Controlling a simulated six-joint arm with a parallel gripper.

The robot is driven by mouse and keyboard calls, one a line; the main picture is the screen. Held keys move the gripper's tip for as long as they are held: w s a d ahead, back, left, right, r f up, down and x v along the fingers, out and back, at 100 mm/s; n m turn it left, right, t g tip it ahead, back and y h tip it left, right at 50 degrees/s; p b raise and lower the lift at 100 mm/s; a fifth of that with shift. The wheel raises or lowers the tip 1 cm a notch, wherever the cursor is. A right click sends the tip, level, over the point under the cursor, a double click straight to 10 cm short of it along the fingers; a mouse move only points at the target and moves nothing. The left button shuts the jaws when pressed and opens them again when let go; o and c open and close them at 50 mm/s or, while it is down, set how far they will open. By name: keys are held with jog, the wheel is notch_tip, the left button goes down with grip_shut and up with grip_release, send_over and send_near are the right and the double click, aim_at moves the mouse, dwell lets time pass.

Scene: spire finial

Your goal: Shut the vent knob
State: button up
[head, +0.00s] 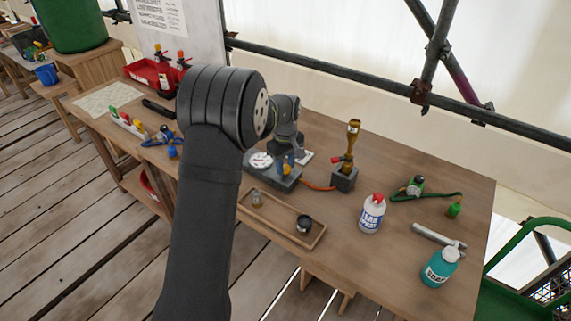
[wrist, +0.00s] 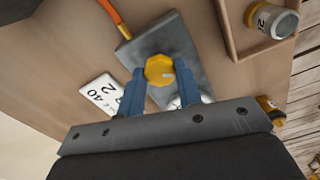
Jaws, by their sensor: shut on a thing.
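The vent knob (wrist: 158,66) is a yellow, many-sided knob on a grey block (wrist: 178,38). A short pale mark on its face points to the right in the wrist view. My gripper (wrist: 161,78) has blue fingers, one on each side of the knob, and is shut on it. In the head view the grey block (head: 285,183) stands behind the wooden tray, with my gripper (head: 287,165) over it; the fingers hide most of the knob there. An orange hose (head: 318,186) runs from the block to a small grey stand (head: 345,180) holding a brass piece.
A wooden tray (head: 272,224) with two small jars lies in front of the block. A white card (wrist: 101,94) lies beside the block. A white bottle (head: 372,213), a teal bottle (head: 439,268) and a metal tube (head: 438,236) stand or lie to the right.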

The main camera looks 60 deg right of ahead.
aim_at(285, 167)
jog(key=m, duration=1.1)
jog(key=shift+m, duration=0.4)
dwell(0.4)
jog(key=o, duration=1)
jog(key=shift+c, duration=0.2)
notch_tip(285, 167, up, 18)
jog(key=shift+f, duration=0.25)
jog(key=shift+f, duration=0.1)
